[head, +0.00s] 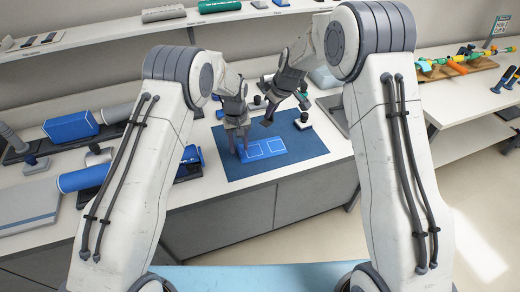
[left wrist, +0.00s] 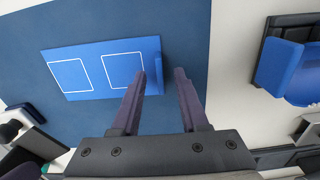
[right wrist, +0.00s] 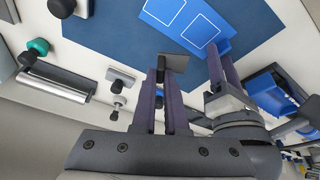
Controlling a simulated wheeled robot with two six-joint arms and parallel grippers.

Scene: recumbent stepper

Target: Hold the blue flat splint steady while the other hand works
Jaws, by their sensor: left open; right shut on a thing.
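The blue flat splint (head: 262,149) lies on a dark blue mat (head: 312,145). It has two white-outlined squares, and in the left wrist view one end of it (left wrist: 106,70) is raised. My left gripper (head: 241,152) is at that end, pointing down. Its jaws are open, with the raised end between or just beyond the fingertips (left wrist: 159,73); I cannot tell whether they touch. My right gripper (head: 268,122) is above the mat, beyond the splint. It is shut on a small dark grey plate (right wrist: 174,63), apart from the splint (right wrist: 190,25).
A white-based piece with a black knob (head: 303,123) stands on the mat's right side. Blue holders (head: 190,158) and cylinders (head: 85,178) crowd the counter to the left. A grey tray (head: 332,108) lies right of the mat. The mat's front right is clear.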

